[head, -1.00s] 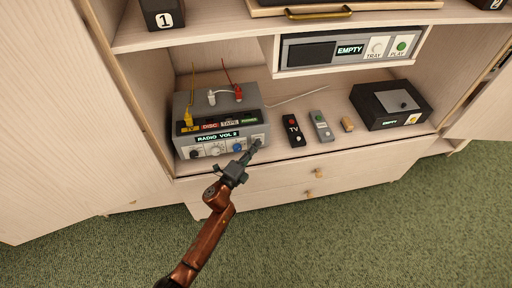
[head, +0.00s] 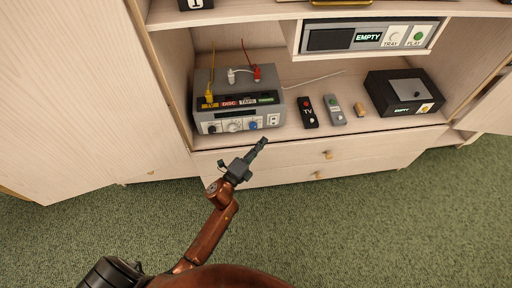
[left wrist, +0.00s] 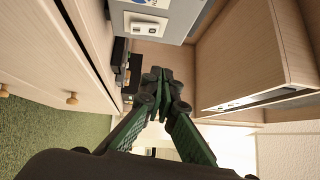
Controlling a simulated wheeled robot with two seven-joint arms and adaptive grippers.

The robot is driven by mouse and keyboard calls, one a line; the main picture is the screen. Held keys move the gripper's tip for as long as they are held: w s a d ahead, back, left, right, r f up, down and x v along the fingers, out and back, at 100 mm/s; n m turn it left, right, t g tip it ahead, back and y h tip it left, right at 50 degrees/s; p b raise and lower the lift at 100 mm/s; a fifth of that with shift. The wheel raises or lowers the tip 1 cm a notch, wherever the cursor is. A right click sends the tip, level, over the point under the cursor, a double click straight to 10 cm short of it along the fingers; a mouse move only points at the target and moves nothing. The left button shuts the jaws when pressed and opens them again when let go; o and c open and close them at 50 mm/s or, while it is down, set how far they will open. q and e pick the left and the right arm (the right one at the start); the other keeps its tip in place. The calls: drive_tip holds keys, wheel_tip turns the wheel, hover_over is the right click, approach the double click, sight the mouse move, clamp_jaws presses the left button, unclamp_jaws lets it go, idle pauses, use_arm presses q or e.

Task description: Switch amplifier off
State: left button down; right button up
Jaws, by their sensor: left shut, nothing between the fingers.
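The amplifier (head: 217,77) is the grey box on the left of the cabinet shelf, with cables on top and knobs in front. Its front display strip (head: 240,110) looks dark, with no readable text. A white switch plate (head: 272,120) is at the right end of its front; a white plate also shows close up in the left wrist view (left wrist: 146,27). My left gripper (head: 262,142) is shut and empty, in front of and below that plate, apart from the amplifier. Its fingers (left wrist: 165,82) meet in the left wrist view. My right gripper is not in view.
Right of the amplifier lie a black TV remote (head: 307,112), a grey remote (head: 334,110) and a small tan block (head: 360,110). A black box (head: 405,92) stands further right. A disc player (head: 345,40) sits above. Drawers (head: 290,165) are below; the carpet is clear.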

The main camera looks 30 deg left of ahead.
use_arm(q)
drive_tip(key=shift+v, duration=1.2)
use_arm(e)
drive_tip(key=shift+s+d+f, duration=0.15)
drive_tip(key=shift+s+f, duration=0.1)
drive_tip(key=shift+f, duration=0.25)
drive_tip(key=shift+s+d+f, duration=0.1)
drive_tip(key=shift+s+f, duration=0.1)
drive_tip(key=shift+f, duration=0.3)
use_arm(q)
drive_tip(key=shift+r, duration=0.1)
